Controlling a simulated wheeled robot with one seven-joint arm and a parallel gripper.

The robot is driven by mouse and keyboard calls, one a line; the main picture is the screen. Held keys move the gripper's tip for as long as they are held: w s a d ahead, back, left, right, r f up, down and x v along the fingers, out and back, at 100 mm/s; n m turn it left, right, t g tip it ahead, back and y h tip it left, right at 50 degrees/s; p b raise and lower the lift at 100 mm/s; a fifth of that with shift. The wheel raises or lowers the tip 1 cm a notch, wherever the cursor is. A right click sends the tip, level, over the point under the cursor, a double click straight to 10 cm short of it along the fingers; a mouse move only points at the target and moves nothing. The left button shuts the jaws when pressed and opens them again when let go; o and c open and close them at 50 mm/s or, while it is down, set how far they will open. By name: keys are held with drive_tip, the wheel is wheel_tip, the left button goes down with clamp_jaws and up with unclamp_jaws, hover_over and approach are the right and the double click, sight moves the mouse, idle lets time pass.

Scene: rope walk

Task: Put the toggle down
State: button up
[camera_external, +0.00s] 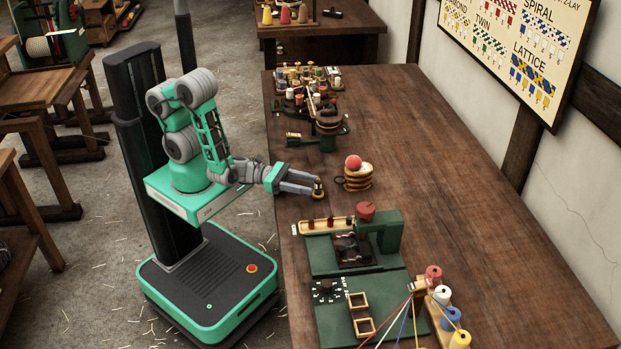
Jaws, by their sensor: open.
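My gripper (318,188) reaches over the left edge of the wooden bench (450,200), low above its top. Its fingers are open around or right beside a small brass-and-dark piece, probably the toggle (318,194). The toggle looks upright and seems to stand on the bench top. Whether a finger still touches it is too small to tell.
A stack of wooden rings with a red ball (354,163) stands just right of my gripper. A green machine with a red knob (381,235) is nearer the camera. Spools (434,273) stand at front right. A cluttered rack (310,95) is behind. The bench's right side is clear.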

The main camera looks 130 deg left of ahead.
drive_tip(key=p+x, duration=0.2)
drive_tip(key=x, duration=0.3)
drive_tip(key=shift+w+a+r, duration=0.1)
drive_tip(key=shift+w+r, duration=0.05)
drive_tip(key=shift+w+a+p, duration=0.2)
drive_tip(key=shift+w+p, duration=0.15)
drive_tip(key=shift+w, duration=0.25)
drive_tip(key=shift+c, duration=0.2)
clamp_jaws()
